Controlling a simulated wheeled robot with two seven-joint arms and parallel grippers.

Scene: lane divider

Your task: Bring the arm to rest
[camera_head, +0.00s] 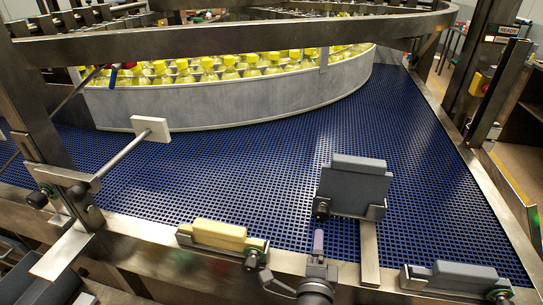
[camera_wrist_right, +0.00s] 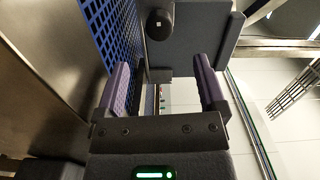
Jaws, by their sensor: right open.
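My right gripper (camera_head: 318,245) comes up from the bottom edge in the head view, just below the dark knob (camera_head: 322,209) of an upright grey paddle (camera_head: 355,188). In the right wrist view its two purple-padded fingers (camera_wrist_right: 163,88) stand apart with nothing between them. The black knob (camera_wrist_right: 159,24) shows beyond the fingertips, apart from them, with the dark grey paddle (camera_wrist_right: 200,45) behind it. My left gripper is in neither view.
A blue mesh conveyor (camera_head: 270,150) holds many yellow-capped bottles (camera_head: 230,72) behind a curved metal guide (camera_head: 240,105). A yellow block (camera_head: 212,234) and a grey block (camera_head: 450,275) sit on the front rail. A white-padded rod (camera_head: 151,129) juts in at left.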

